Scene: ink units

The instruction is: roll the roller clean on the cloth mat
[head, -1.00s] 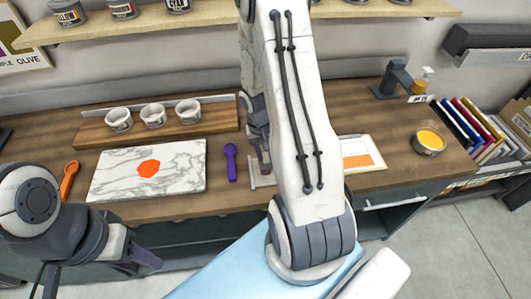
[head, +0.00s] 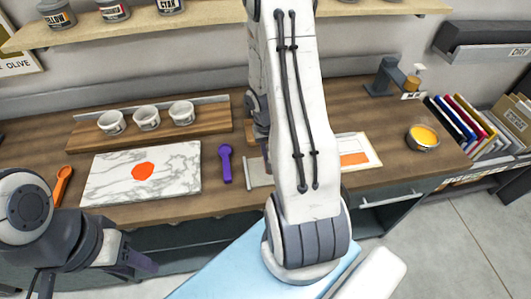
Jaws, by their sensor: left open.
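A pale grey-beige flat piece (head: 257,174), perhaps the cloth mat, lies on the wooden counter, partly hidden behind my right arm. A light bar runs along its left edge. I cannot make out the roller for certain. My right gripper (head: 265,150) shows only as a dark sliver behind its own arm, over the far part of that piece. Its fingertips and anything in them are hidden. My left gripper (head: 140,262) is open and empty at the lower left, in front of the counter and apart from everything on it.
A marble slab (head: 105,185) carries an orange ink blob (head: 143,171). A purple spatula (head: 226,164) and an orange one (head: 62,186) flank it. Cups (head: 147,118) stand on a wooden rack behind. A print (head: 357,146) and a yellow ink bowl (head: 423,138) are at right.

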